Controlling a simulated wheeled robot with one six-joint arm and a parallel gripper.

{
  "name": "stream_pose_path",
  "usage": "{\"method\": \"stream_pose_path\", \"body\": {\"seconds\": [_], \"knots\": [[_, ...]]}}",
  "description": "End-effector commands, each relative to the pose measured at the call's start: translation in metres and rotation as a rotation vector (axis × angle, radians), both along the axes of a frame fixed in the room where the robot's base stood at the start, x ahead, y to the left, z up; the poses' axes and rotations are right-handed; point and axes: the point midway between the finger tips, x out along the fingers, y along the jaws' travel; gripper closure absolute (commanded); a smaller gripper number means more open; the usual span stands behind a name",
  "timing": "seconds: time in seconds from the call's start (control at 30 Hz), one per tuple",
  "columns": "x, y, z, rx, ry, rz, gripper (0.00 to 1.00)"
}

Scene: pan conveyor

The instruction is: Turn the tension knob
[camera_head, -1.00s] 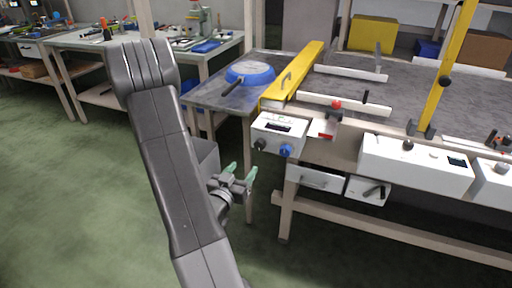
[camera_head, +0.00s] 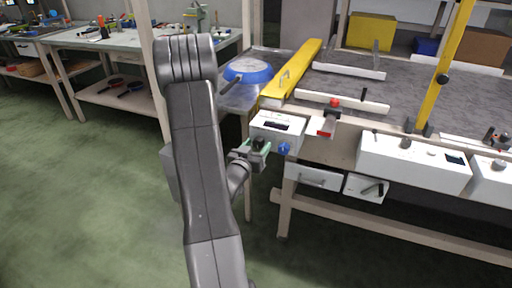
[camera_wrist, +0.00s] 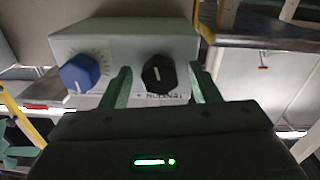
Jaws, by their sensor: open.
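The black tension knob (camera_wrist: 159,74) is on the front of a white control box (camera_wrist: 120,38), above a label that seems to read "TENSION" upside down in the wrist view. A white line marks the knob. My gripper (camera_wrist: 160,88) is open, with one green finger on each side of the knob and visible gaps between. I cannot tell how deep the tips reach. In the head view my gripper (camera_head: 258,148) is at the left part of the box front (camera_head: 277,122), largely covering the black knob.
A blue knob (camera_wrist: 80,73) with a dial scale is beside the black one; it also shows in the head view (camera_head: 284,148). A yellow guard (camera_head: 292,72) and the conveyor belt (camera_head: 400,95) lie behind the box. A blue pan (camera_head: 249,70) is on the table at left.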

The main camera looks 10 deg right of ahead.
Motion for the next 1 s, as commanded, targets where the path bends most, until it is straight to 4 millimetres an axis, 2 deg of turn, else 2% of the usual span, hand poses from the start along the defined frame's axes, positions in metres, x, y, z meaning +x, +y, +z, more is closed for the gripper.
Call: {"method": "stream_pose_path", "body": {"seconds": [0.07,0.3,0.67,1.0], "knots": [[-0.0001,0.0002,0.0000,0.000,0.000,0.000,0.44],[-0.0003,0.0004,0.0000,0.000,0.000,0.000,0.89],[-0.0003,0.0004,-0.0026,0.051,-0.038,-0.001,0.89],[0.0001,0.0007,-0.0039,0.236,-0.165,0.000,0.89]]}}
